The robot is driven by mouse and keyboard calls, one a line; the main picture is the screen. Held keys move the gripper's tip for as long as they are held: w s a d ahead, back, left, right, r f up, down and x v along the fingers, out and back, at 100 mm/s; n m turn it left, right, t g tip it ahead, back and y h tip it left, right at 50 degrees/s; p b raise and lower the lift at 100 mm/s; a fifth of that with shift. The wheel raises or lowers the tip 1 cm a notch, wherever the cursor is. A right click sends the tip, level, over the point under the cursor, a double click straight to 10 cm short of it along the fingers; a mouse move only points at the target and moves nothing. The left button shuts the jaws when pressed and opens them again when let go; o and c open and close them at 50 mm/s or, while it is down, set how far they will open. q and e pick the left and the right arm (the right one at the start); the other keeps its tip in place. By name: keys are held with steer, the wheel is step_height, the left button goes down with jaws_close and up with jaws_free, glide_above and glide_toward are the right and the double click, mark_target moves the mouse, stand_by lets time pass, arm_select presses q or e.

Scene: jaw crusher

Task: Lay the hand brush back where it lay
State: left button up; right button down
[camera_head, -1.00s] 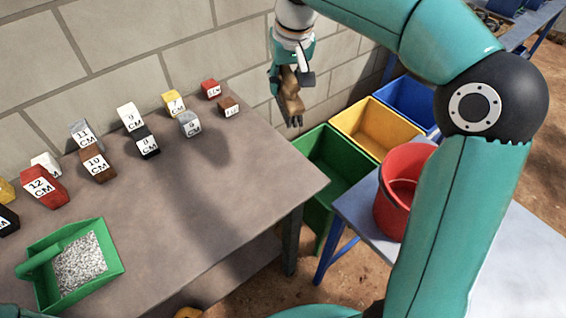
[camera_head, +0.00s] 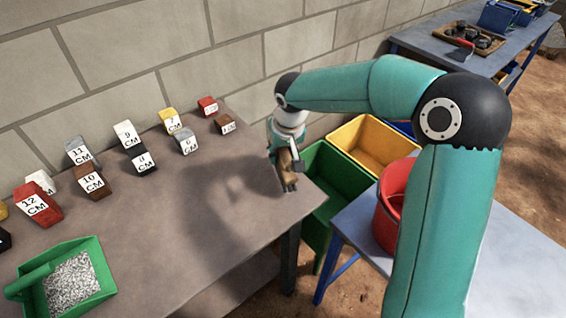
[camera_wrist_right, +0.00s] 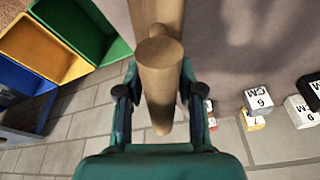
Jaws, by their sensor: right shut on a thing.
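The hand brush (camera_head: 287,170) is a light brown wooden piece held in my right gripper (camera_head: 286,160). It hangs at the right end of the brown table (camera_head: 215,220), close to the table's edge; I cannot tell whether it touches the top. In the right wrist view the brush (camera_wrist_right: 157,75) shows end-on as a round wooden shape between the two fingers of my right gripper (camera_wrist_right: 158,95), which is shut on it. Its bristles cannot be made out. My left gripper is not in view.
Several labelled blocks (camera_head: 92,181) stand along the wall. A green dustpan (camera_head: 95,255) with grey chips lies front left. Green (camera_head: 335,180) and yellow (camera_head: 375,143) bins and a red bucket (camera_head: 388,215) are right of the table. The table's middle is clear.

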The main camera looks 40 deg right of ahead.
mark_target(282, 164)
steer(key=shift+f, duration=1.8)
steer(key=c, duration=0.7)
jaws_free()
steer(key=shift+f, duration=0.1)
steer(key=v, duration=1.2)
steer(key=shift+b, duration=0.4)
